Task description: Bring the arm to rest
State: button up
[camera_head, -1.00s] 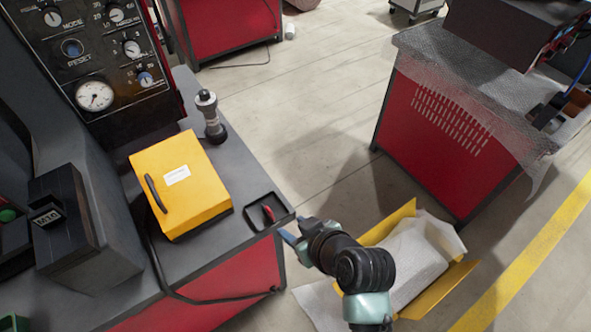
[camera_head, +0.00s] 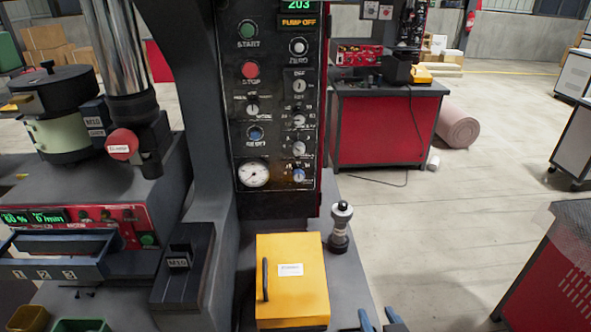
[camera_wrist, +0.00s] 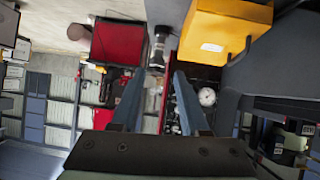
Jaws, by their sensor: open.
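My gripper (camera_head: 378,321) shows only as blue fingertips at the bottom edge of the head view, just right of the yellow box on the bench. The rest of my arm is out of that view. In the wrist view my gripper (camera_wrist: 160,92) has its two blue fingers apart, with nothing held between them. The picture there is turned upside down, with the bench items at the top.
A yellow box (camera_head: 290,265) and a grey-black cylindrical tool (camera_head: 340,228) stand on the bench. The control panel (camera_head: 275,120) rises behind them. A feeder bowl (camera_head: 57,115) stands left. Open floor (camera_head: 420,240) lies right of the bench.

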jog(key=w+a+r+t, duration=0.2)
jog(key=r, duration=0.7)
jog(key=w+a+r+t, duration=0.2)
jog(key=r+t, duration=0.1)
jog(key=r, duration=0.5)
jog(key=w+a+r+t, duration=0.2)
jog(key=a+r, duration=0.1)
jog(key=r, duration=0.6)
jog(key=s+a+r+t, duration=0.2)
jog(key=s+r+t, duration=0.1)
jog(key=r, duration=0.5)
jog(key=s+a+r+t, duration=0.2)
jog(key=s+r, duration=0.3)
jog(key=r, duration=0.3)
jog(key=s+a+r+t, duration=0.3)
jog(key=s+a+r, duration=0.1)
jog(key=r, duration=0.5)
jog(key=shift+s+t+y, duration=0.25)
jog(key=shift+t+y, duration=0.05)
